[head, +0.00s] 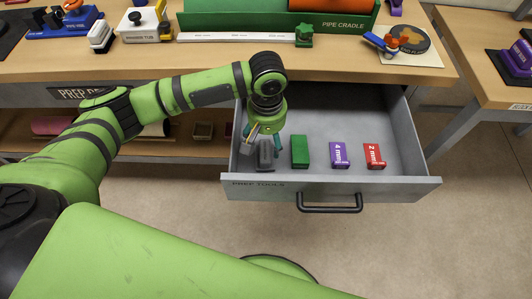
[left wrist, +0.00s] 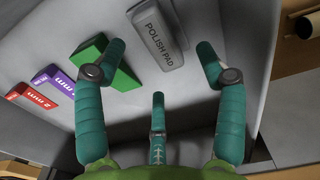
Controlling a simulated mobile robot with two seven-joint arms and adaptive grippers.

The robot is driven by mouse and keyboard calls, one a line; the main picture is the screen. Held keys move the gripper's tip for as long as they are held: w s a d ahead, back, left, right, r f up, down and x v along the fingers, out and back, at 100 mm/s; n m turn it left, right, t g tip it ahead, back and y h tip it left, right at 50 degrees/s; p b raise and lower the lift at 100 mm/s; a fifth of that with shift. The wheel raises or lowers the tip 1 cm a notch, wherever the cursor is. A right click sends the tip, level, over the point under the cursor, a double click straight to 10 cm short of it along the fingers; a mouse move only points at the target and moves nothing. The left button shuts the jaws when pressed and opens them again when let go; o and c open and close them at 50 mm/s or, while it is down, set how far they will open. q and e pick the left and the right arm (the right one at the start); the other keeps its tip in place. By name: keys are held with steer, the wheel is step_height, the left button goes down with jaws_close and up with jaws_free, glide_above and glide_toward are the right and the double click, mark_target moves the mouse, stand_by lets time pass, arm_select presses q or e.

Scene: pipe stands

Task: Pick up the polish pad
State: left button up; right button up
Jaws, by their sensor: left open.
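The polish pad (left wrist: 158,40) is a grey block with its name printed on it. It lies in the open drawer, and in the head view the grey pad (head: 265,154) is at the drawer's left end, partly hidden by my gripper. No contact shows. My right gripper is not in view.
The drawer (head: 335,186) also holds a green block (head: 300,151), a purple 4 mm block (head: 340,155) and a red 2 mm block (head: 374,156) to the right of the pad. The drawer walls stand close to my gripper. The workbench (head: 330,74) overhangs behind.

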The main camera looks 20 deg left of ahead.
mark_target(268, 147)
arm_select(q)
step_height(268, 147, down, 5)
steer(key=shift+w+r, duration=0.1)
steer(key=shift+w, duration=0.05)
steer(key=c, duration=1.3)
steer(key=shift+o, duration=0.2)
steer(key=shift+r, duration=0.1)
steer(key=shift+r, duration=0.55)
step_height(268, 147, up, 2)
steer(key=shift+r, duration=0.25)
steer(key=d+r, duration=0.2)
steer(key=d, duration=0.2)
steer(key=w+d+r, duration=0.1)
steer(key=d+r, duration=0.2)
steer(key=w+d+r+b, duration=0.1)
steer(key=d+r, duration=0.1)
steer(key=d, duration=0.2)
steer(key=shift+w+d+r, duration=0.1)
steer(key=shift+d+r, duration=0.05)
steer(key=shift+d, duration=0.15)
